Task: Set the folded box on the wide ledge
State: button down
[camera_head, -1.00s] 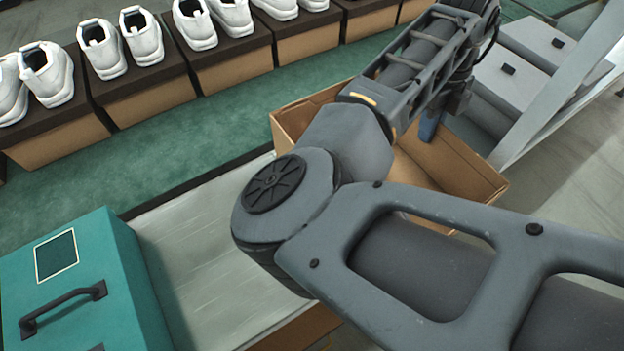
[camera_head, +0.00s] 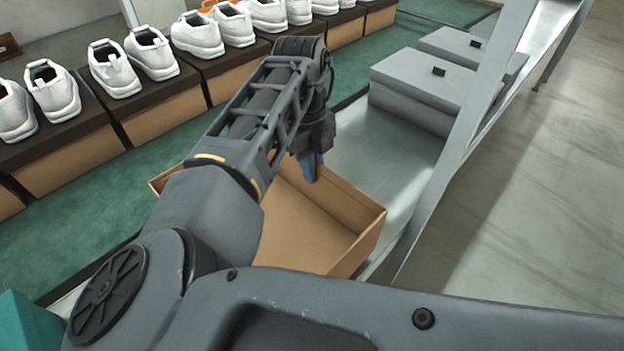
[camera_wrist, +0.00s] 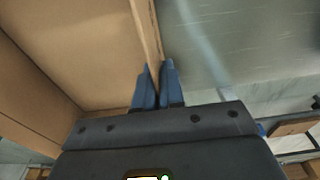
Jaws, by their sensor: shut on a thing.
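The folded box (camera_head: 300,228) is an open-topped brown cardboard box, partly hidden behind my arm in the head view. My gripper (camera_head: 314,172) is shut on its far wall, with blue fingers pinching the edge. In the wrist view my gripper (camera_wrist: 158,82) has one finger on each side of the thin cardboard wall of the box (camera_wrist: 75,50). The wide ledge (camera_head: 388,150) is a bare grey metal surface beyond the box. I cannot tell whether the box touches it.
White shoes on brown boxes (camera_head: 168,108) line the green belt (camera_head: 95,215) at the left. Grey lidded boxes (camera_head: 425,85) stand at the ledge's far end. A slanted metal post (camera_head: 462,140) rises at its right. A teal case (camera_head: 28,325) is at the lower left.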

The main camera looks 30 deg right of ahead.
jog(key=shift+f+b, duration=0.6)
jog(key=shift+f, duration=0.65)
jog(key=shift+f, duration=0.2)
jog(key=c, duration=1.2)
grip_release()
jog(key=shift+c, duration=0.2)
jog(key=shift+r, duration=0.1)
jog(key=r+p, duration=0.2)
jog(key=r, duration=0.2)
jog(key=w+r+p, duration=0.1)
jog(key=r+p, duration=0.2)
jog(key=r, duration=0.1)
jog(key=r+p, duration=0.3)
jog(key=r, duration=0.1)
jog(key=shift+w+a+r, duration=0.1)
jog(key=shift+w+a, duration=0.05)
jog(key=shift+a, duration=0.05)
